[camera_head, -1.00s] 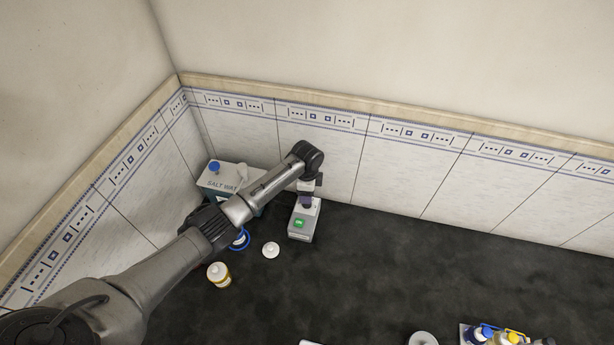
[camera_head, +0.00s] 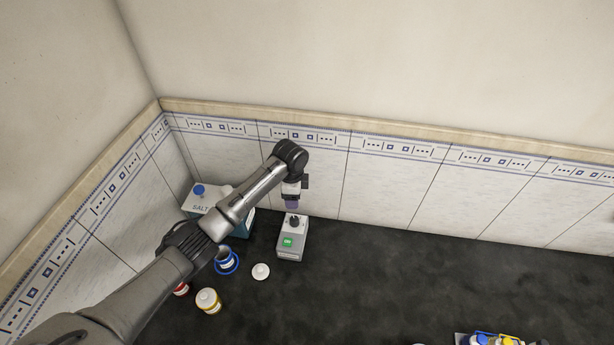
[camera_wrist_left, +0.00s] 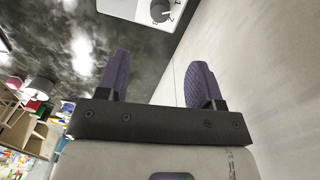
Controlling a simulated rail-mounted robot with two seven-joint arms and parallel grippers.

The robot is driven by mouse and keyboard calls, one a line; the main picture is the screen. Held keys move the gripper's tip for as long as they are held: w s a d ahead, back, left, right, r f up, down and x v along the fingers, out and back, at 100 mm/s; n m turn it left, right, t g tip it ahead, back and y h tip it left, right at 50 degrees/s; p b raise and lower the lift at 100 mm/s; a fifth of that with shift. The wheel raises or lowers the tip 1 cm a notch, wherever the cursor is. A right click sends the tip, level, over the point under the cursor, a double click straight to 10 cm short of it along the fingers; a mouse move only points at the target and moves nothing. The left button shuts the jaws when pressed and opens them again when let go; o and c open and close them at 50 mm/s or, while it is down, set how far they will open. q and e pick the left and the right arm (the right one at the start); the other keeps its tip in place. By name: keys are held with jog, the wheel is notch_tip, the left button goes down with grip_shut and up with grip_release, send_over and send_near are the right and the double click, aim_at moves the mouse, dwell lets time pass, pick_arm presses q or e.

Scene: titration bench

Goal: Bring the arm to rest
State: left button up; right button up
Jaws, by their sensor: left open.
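My left arm reaches in from the lower left in the head view. My left gripper (camera_head: 292,204) hangs at its end, with purple fingers pointing down, just above and behind a grey-white device with a green display (camera_head: 291,241) and a dark knob. In the left wrist view, the two purple fingers of the gripper (camera_wrist_left: 158,78) stand well apart with nothing between them. The device's white body with its knob (camera_wrist_left: 160,10) shows beyond them at the top edge. My right gripper is in neither view.
A salt water box (camera_head: 205,197) stands in the corner, partly behind my arm. A blue-rimmed container (camera_head: 227,262), a white lid (camera_head: 261,271) and a yellow-banded jar (camera_head: 208,301) stand near the forearm. Bottles in a rack (camera_head: 487,340) are at the bottom right. The dark bench between is clear.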

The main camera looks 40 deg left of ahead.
pick_arm(q)
jog(key=w+d+r+n+t+y, duration=0.1)
jog(key=w+d+r+n+t, duration=0.15)
jog(key=r, duration=0.35)
jog(key=w+d+r+n+t+y, duration=0.1)
jog(key=w+r+n+t, duration=0.2)
jog(key=r, duration=0.4)
jog(key=s+d+r+n+t, duration=0.2)
jog(key=s+d+r+t, duration=0.2)
jog(key=s+d+r, duration=0.15)
jog(key=s+d+f+n+g+h, duration=0.1)
jog(key=s+d+f+g, duration=0.1)
jog(key=s+f, duration=0.85)
jog(key=s+d+f+g, duration=0.2)
jog(key=s+f, duration=0.3)
jog(key=s, duration=1)
jog(key=s+d+f+n+g+h, duration=0.1)
jog(key=s+d+f+g, duration=0.15)
jog(key=s+f, duration=0.8)
jog(key=w+p+v, duration=0.2)
jog(key=p+v, duration=1.3)
jog(key=v, duration=0.3)
jog(key=shift+w+r+t+p, duration=0.3)
jog(key=shift+w+r+p, duration=0.1)
jog(key=shift+r, duration=0.2)
